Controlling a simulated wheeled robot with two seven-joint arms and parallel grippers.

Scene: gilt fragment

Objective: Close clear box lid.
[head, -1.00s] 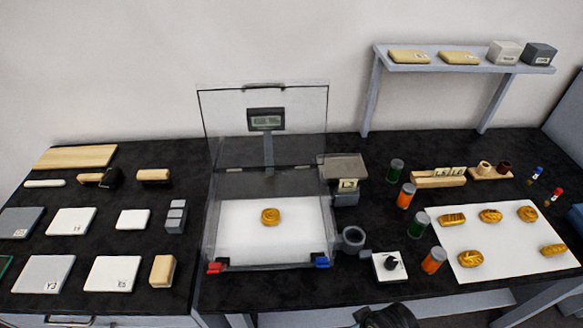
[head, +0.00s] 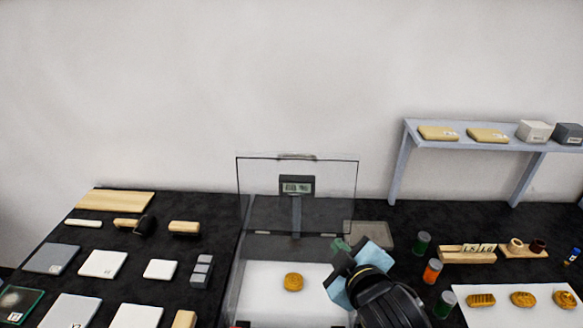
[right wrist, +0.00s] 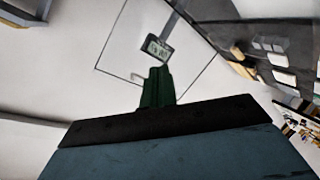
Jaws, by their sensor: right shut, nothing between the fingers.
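The clear box (head: 236,285) stands on the black table, with a white floor and a gold piece (head: 293,282) lying in it. Its clear lid (head: 260,190) stands upright and open at the back, with a handle on its top edge. The lid also shows in the right wrist view (right wrist: 115,48), tilted in the picture. My right gripper (head: 340,246) is over the right side of the box, in front of the lid and apart from it. In the right wrist view its fingers (right wrist: 157,88) are shut and empty. My left gripper is not in view.
A small display (head: 297,186) on a post shows through the lid. Green and orange jars (head: 432,271) and a wooden block rack (head: 467,254) stand to the right. A raised shelf (head: 500,141) is at back right. White and grey tiles (head: 103,264) lie to the left.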

